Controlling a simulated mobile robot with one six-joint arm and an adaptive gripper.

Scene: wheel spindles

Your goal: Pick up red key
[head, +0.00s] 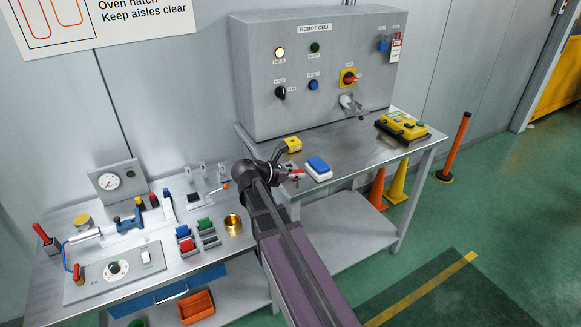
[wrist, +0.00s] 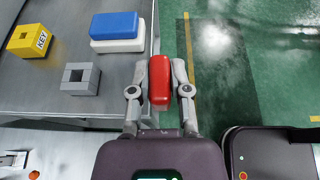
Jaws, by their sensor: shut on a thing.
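The red key (wrist: 159,84) is a red block with a pale underside. In the wrist view it stands between the two fingers of my gripper (wrist: 159,92), which are shut on its sides. The floor shows behind it, just past the bench edge. In the head view the red key (head: 297,173) is a small red patch at the end of my gripper (head: 291,176), mostly hidden by the fingers. It appears held close to the front edge of the right bench; its height above the bench is hard to tell.
A blue and white block (wrist: 116,30) lies beside my gripper on the right bench (head: 352,155). A yellow block marked KEY (wrist: 29,41) and a grey block with a square hole (wrist: 80,90) are left of it. A yellow device (head: 401,127) sits further right. The left bench (head: 165,262) is crowded.

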